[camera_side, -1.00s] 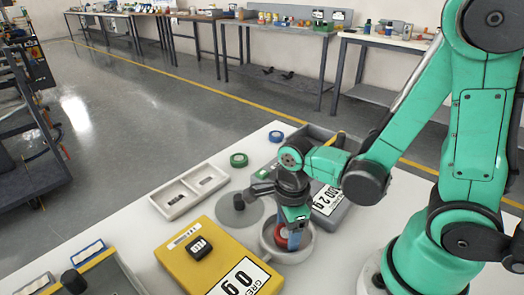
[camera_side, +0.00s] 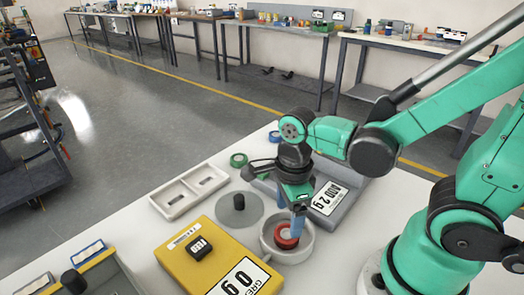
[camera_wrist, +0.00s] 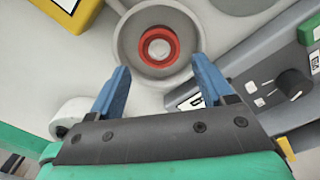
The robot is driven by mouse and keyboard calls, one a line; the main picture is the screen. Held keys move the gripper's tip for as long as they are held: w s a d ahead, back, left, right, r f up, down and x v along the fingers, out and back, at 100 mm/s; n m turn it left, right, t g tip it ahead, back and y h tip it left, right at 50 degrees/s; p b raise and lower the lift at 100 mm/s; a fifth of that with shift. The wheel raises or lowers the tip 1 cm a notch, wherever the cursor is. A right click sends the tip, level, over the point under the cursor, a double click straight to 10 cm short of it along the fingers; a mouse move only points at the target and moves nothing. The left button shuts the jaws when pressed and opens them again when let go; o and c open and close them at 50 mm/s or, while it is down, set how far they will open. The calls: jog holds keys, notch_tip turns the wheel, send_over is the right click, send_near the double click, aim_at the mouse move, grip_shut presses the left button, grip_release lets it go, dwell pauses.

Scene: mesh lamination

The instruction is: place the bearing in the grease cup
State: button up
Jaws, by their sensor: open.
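The bearing is a red ring with a pale centre (camera_wrist: 158,47), lying inside the round grey grease cup (camera_wrist: 126,50). In the side view the red bearing (camera_side: 287,241) also shows low in the cup (camera_side: 305,250). My gripper (camera_side: 297,226) is above the cup in the side view, pointing down. In the wrist view my gripper (camera_wrist: 161,85) has its two blue fingers spread apart, with nothing between them. The bearing lies beyond the fingertips, apart from them.
A yellow scale (camera_side: 215,262) stands left of the cup, and a grey scale (camera_side: 335,205) behind it on the right. A round grey plate with a black knob (camera_side: 240,203), a white two-compartment tray (camera_side: 187,193) and a green ring (camera_side: 238,160) lie further back.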

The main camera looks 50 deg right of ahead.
aim_at(287, 233)
notch_tip(287, 233, up, 7)
jog(key=w+n+t, duration=0.1)
jog(key=n+t, duration=0.1)
jog(key=n, duration=0.6)
jog(key=w+d+n+t, duration=0.1)
jog(key=w+n+t, duration=0.1)
jog(key=n, duration=0.6)
jog(key=w+d+r+n+t, duration=0.1)
jog(key=n+t, duration=0.2)
jog(key=n, duration=0.5)
jog(key=shift+w+d+n, duration=0.2)
jog(key=shift+w+n, duration=0.1)
jog(key=shift+n, duration=0.1)
